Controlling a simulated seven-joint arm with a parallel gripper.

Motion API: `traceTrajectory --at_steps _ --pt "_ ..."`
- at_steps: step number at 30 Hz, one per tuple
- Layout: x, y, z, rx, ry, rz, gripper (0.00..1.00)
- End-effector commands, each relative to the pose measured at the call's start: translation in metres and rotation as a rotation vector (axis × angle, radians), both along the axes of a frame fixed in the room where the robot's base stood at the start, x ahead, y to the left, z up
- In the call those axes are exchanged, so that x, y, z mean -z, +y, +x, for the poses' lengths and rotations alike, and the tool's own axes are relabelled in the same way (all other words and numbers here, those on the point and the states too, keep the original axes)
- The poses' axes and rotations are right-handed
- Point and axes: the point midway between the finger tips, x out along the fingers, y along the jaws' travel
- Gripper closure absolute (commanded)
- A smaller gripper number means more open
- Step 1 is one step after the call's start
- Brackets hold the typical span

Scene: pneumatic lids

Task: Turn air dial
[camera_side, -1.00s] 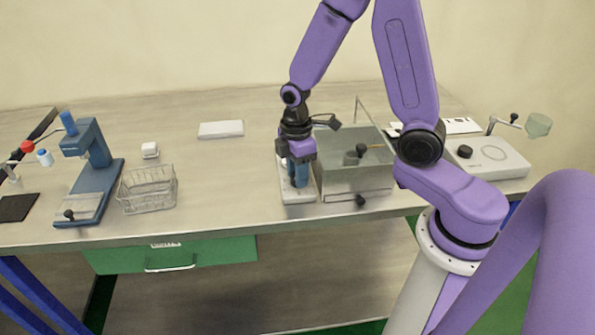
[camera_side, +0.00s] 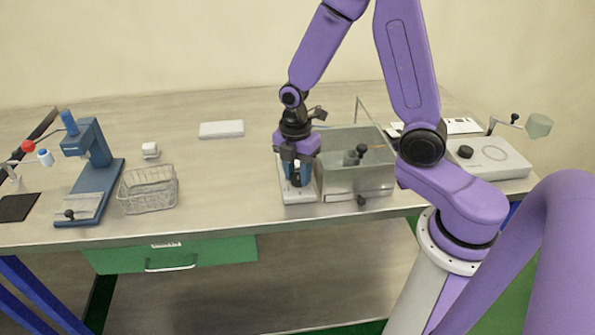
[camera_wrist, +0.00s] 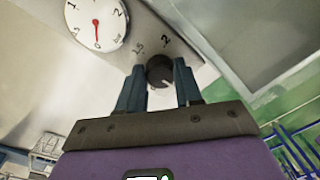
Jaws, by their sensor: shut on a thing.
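The air dial (camera_wrist: 160,71) is a round dark knob with a light mark, set on a pale panel with printed numbers around it. My gripper (camera_wrist: 159,85) is shut on the dial, one blue finger on each side of it. In the side view my gripper (camera_side: 298,172) points down at the white panel unit (camera_side: 300,196) left of the metal box, and hides most of the dial. A round white gauge (camera_wrist: 97,22) with a red needle sits on the same panel, its needle near the 0.
A metal box (camera_side: 345,180) with a knobbed lever stands close right of my gripper. A wire basket (camera_side: 148,190) and a blue press (camera_side: 92,165) stand to the left. A white plate (camera_side: 221,129) lies behind. The table between basket and panel is clear.

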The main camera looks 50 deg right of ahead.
Motion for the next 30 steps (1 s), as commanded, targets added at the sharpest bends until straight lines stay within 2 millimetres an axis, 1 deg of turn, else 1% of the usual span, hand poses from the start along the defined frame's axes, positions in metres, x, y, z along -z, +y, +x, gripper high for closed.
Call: traceTrajectory --at_steps 11,12,14,15,25,28,30 --pt "0.000 0.000 0.000 -0.009 -0.001 -0.001 0.96" --pt "0.000 0.000 0.000 -0.009 -0.001 -0.001 0.62" --pt "0.000 0.000 0.000 -0.009 -0.001 -0.001 0.43" --pt "0.000 0.000 0.000 -0.008 -0.001 -0.001 0.40" --pt "-0.002 0.000 0.001 -0.006 -0.002 0.000 0.40" --pt "-0.009 0.000 0.002 -0.006 -0.004 0.001 0.40" --pt "-0.018 0.001 0.002 -0.006 -0.006 0.001 0.40"
